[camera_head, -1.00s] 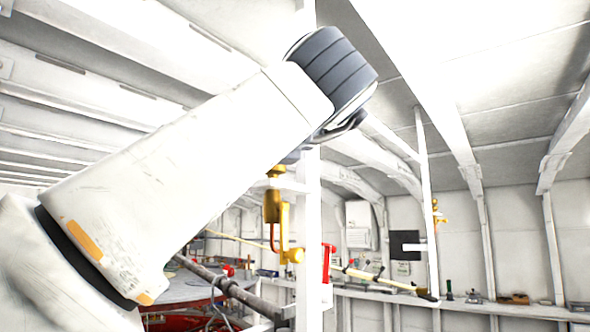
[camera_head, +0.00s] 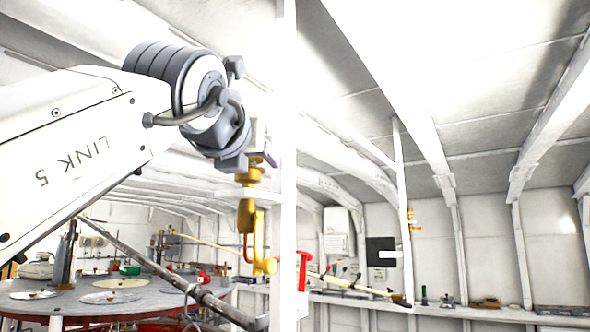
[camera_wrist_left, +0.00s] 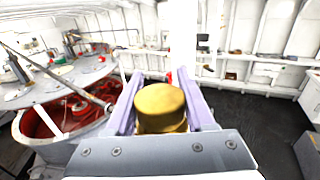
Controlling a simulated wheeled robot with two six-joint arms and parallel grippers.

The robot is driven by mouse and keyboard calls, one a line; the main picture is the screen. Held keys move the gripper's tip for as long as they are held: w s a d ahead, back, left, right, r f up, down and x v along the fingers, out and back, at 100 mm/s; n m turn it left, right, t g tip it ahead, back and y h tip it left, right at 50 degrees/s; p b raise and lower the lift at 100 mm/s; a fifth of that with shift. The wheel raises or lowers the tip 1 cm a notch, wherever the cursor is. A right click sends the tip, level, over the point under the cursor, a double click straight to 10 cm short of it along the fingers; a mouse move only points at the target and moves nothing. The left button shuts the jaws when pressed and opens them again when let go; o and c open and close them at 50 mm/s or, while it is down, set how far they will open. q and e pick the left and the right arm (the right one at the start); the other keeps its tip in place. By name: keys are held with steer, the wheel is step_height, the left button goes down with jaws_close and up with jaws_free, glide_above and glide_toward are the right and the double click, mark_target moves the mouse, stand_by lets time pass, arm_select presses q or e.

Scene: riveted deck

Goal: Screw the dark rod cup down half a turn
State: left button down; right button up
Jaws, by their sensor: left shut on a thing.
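A brass cup fitting (camera_head: 246,215) with a curved copper pipe hangs beside a white post, upright. Its round brass cap shows from above in the left wrist view (camera_wrist_left: 160,99). My left gripper (camera_head: 256,150) is over its top, with one pale finger on each side of the cap, shut on it. The dark rod (camera_head: 150,262) slants down to the right, below and left of the fitting; it also shows in the left wrist view (camera_wrist_left: 50,76). Any thread under the cap is hidden. My right gripper is out of view.
The white post (camera_head: 290,130) stands close to the right of the gripper. A round grey table (camera_head: 50,305) with discs and tools is at lower left. A second brass fitting (camera_head: 412,213) is on a farther post. A long shelf (camera_head: 440,308) lines the back wall.

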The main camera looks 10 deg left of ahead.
arm_select(q)
steer(key=shift+r, duration=0.25)
steer(key=shift+c, duration=1.8)
jaws_free()
steer(key=shift+o, duration=0.5)
steer(key=shift+f, duration=0.15)
